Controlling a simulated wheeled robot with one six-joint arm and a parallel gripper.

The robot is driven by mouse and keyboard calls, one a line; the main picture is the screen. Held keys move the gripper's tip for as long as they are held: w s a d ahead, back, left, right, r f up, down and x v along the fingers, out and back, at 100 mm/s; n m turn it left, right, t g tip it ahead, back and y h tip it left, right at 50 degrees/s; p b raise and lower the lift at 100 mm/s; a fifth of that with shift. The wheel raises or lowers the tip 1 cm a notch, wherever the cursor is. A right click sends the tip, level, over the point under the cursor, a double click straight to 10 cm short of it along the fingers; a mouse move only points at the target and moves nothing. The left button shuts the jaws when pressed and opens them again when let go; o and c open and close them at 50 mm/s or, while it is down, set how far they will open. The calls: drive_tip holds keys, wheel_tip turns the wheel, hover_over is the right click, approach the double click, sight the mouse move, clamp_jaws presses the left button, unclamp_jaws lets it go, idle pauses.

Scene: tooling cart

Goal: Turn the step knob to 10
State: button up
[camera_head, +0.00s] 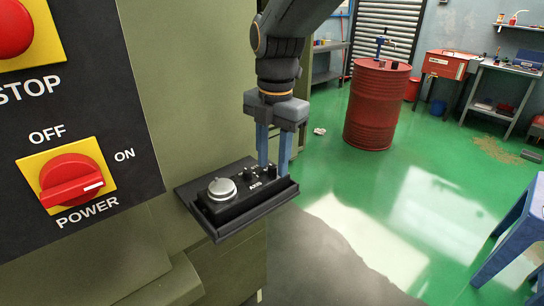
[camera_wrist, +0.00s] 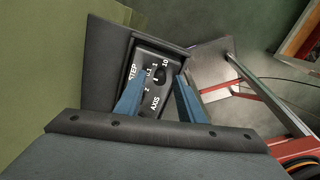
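A black control box (camera_head: 238,200) with a large silver dial (camera_head: 221,188) and small black knobs sits in a dark tray (camera_head: 222,233) on the machine's side. In the wrist view, a black knob (camera_wrist: 160,75) stands beside the printed 0.1, 1 and 10, near the word STEP. I cannot read clearly which mark it points at. My gripper (camera_head: 273,167) points down over the right end of the box. In the wrist view my gripper (camera_wrist: 155,88) has its two blue fingers apart, on either side of the knob area, with nothing held. Part of the box is hidden behind the fingers.
A machine panel with a red POWER switch (camera_head: 72,181) and a red STOP button (camera_head: 14,28) stands at left. A red barrel (camera_head: 376,105) stands behind, and a blue stool (camera_head: 520,225) is at right. The green floor between is mostly clear.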

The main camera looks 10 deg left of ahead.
drive_tip(key=shift+f, duration=0.15)
clamp_jaws()
drive_tip(key=shift+m, duration=0.4)
drive_tip(key=m+p, duration=0.2)
drive_tip(key=m, duration=0.1)
drive_tip(key=shift+m, duration=0.3)
drive_tip(key=m+p, duration=0.1)
drive_tip(key=m, duration=0.3)
drive_tip(key=shift+m+p, duration=0.3)
drive_tip(key=shift+p, duration=0.05)
drive_tip(key=m+p, duration=0.1)
drive_tip(key=m, duration=0.3)
drive_tip(key=shift+p, duration=0.3)
drive_tip(key=m+p, duration=0.1)
drive_tip(key=m, duration=0.3)
drive_tip(key=shift+a+m+h, duration=0.1)
drive_tip(key=shift+m+h, duration=0.2)
drive_tip(key=shift+m, duration=0.1)
